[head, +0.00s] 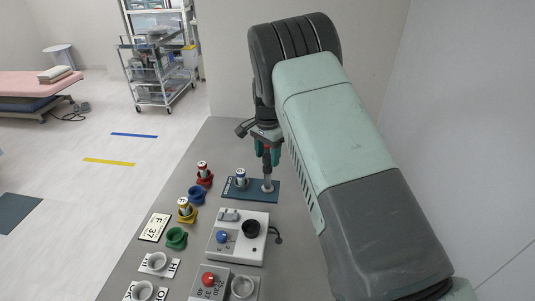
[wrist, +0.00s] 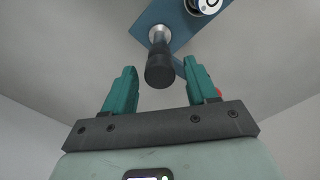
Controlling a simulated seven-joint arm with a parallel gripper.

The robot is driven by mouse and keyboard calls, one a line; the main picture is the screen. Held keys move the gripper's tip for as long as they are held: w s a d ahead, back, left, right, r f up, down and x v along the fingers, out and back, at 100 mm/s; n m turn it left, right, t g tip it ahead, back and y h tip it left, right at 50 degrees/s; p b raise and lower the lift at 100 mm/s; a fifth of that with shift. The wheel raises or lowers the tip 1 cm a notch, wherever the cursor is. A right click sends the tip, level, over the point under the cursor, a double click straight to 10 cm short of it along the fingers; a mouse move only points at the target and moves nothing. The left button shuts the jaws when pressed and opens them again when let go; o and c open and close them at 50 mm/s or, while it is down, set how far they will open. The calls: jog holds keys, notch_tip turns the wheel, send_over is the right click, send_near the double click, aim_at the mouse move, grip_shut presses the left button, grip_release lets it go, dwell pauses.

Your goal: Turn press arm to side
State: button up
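The press has a blue base plate (head: 257,194) on the grey table, with an upright metal post (head: 267,186). In the wrist view the post (wrist: 159,34) rises from the plate (wrist: 184,22) and ends in a dark cylinder (wrist: 160,68). A small white-topped container (head: 240,177) stands on the plate left of the post. My gripper (head: 267,158) points down above the post. In the wrist view my gripper (wrist: 162,78) is open, with the dark cylinder between its teal fingers and gaps on both sides. A red part shows beside the right finger; the press arm is not clearly distinguishable.
Red (head: 204,174), blue (head: 197,194), yellow (head: 185,210) and green (head: 176,238) holders line the table's left side. A wall is close on the right.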

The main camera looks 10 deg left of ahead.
notch_tip(320, 180, up, 11)
dwell(0.8)
jog(key=shift+f, duration=0.1)
